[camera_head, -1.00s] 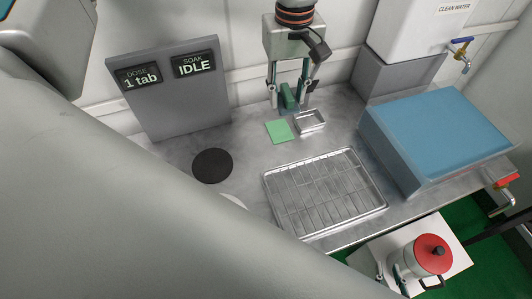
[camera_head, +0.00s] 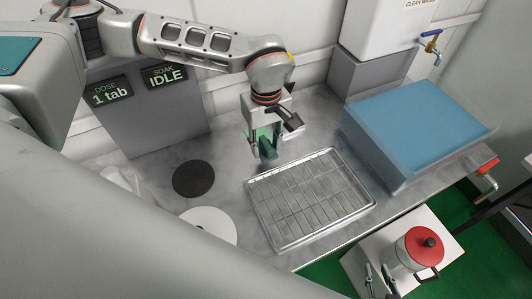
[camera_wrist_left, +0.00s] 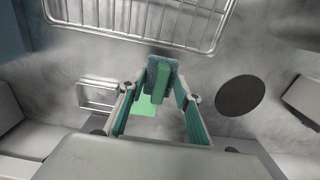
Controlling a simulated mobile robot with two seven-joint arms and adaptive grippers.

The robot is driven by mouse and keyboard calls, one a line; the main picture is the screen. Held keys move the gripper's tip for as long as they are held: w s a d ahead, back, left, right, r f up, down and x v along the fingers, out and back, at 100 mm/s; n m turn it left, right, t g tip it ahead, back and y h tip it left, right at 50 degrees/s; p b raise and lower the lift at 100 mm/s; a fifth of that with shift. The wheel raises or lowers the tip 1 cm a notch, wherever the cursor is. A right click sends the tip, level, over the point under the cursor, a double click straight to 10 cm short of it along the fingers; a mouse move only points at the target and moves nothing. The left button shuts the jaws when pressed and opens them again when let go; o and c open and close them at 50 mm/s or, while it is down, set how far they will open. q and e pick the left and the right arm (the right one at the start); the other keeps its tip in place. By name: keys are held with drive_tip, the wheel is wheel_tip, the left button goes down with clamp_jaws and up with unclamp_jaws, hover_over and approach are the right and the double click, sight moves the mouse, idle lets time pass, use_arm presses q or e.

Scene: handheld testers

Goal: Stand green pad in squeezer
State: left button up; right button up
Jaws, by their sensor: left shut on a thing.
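My left gripper (camera_head: 263,150) is shut on the green pad (camera_head: 268,147), holding it by its sides above the counter. In the left wrist view the pad (camera_wrist_left: 160,88) sits between the teal fingers, with a darker rough layer along one side. A small metal open-topped box (camera_wrist_left: 97,95) stands on the counter beside the gripper; I cannot tell surely whether it is the squeezer. It is mostly hidden behind the gripper in the head view. A light green square (camera_wrist_left: 146,106) lies under the gripper. My right gripper (camera_head: 379,281) shows at the lower right, its fingers apart and empty.
A wire rack on a metal tray (camera_head: 362,209) lies just in front of the left gripper. A black disc (camera_head: 193,179) and a white disc (camera_head: 208,224) lie left. A blue-topped box (camera_head: 415,130) stands right. A red-lidded pot (camera_head: 418,250) is near my right gripper.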

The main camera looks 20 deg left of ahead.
sight(266, 155)
use_arm(q)
drive_tip(key=shift+f, duration=2.3)
drive_tip(key=o, duration=1)
